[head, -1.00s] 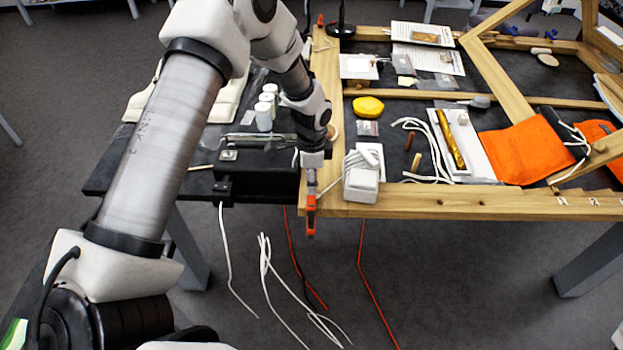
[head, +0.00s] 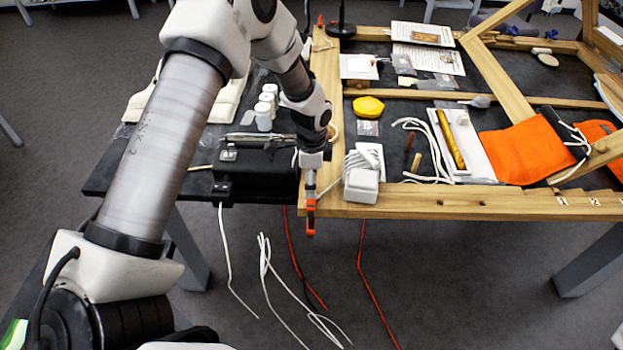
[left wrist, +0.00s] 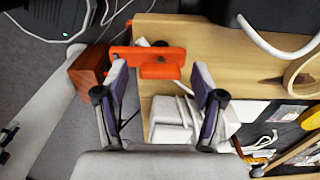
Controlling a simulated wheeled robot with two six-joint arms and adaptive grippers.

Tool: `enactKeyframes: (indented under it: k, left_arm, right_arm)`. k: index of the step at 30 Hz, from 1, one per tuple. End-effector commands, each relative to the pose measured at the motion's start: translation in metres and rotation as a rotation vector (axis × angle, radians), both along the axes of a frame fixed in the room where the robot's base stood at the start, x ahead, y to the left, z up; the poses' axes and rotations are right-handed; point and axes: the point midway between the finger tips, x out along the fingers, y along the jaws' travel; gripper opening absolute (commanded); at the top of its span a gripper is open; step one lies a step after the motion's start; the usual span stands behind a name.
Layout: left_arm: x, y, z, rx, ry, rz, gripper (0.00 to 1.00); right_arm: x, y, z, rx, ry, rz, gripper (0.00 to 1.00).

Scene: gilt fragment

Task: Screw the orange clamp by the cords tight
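The orange clamp (head: 311,218) hangs at the front left corner of the wooden frame (head: 430,206), left of the white box with cords (head: 361,186). My left gripper (head: 311,186) is above the clamp, seen nearly edge-on in the head view. In the left wrist view, the clamp's orange body (left wrist: 150,56) lies ahead of my open left gripper (left wrist: 160,78), across the gap between the fingers. The left finger is close to the clamp; I cannot tell whether it touches. The right finger is apart from it. My right gripper is not in view.
White cords (head: 228,260) and orange cords (head: 372,290) hang below the table edge. A black box (head: 255,172) stands left of the clamp. A yellow lump (head: 368,107) and orange cloth (head: 525,150) lie farther right. The floor in front is open.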

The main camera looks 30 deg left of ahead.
Motion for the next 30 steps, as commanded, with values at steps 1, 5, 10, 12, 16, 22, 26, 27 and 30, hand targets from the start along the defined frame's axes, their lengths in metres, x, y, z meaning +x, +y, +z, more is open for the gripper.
enactKeyframes:
  k: [1, 5, 10, 12, 16, 22, 26, 27, 30]
  left_arm:
    - [0.000, 0.000, 0.000, 0.001, -0.001, 0.000, 0.69]
    - [0.001, 0.000, 0.003, 0.000, -0.002, 0.000, 0.69]
    - [0.002, 0.000, 0.029, 0.000, -0.006, 0.001, 0.69]
    - [0.002, 0.000, 0.047, 0.000, -0.006, 0.001, 0.69]
    - [0.002, 0.000, 0.081, 0.000, -0.006, 0.000, 0.69]
    - [0.001, 0.000, 0.115, 0.000, -0.001, 0.000, 0.69]
    - [0.001, 0.000, 0.120, 0.000, 0.000, 0.000, 0.69]
    - [0.001, 0.000, 0.120, 0.000, 0.000, 0.000, 0.69]
    - [0.001, 0.000, 0.120, 0.000, 0.000, 0.000, 0.69]
  right_arm:
    - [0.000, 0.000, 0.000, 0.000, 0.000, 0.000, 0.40]
    - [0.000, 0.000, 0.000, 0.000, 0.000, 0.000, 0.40]
    - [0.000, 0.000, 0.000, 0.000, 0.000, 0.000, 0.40]
    - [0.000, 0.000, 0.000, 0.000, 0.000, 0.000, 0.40]
    - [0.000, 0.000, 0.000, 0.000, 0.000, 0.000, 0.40]
    - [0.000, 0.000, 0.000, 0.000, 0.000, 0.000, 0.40]
    - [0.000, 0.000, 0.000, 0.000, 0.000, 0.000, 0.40]
    - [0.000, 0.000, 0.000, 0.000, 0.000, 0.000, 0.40]
    - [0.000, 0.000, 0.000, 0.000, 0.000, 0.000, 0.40]
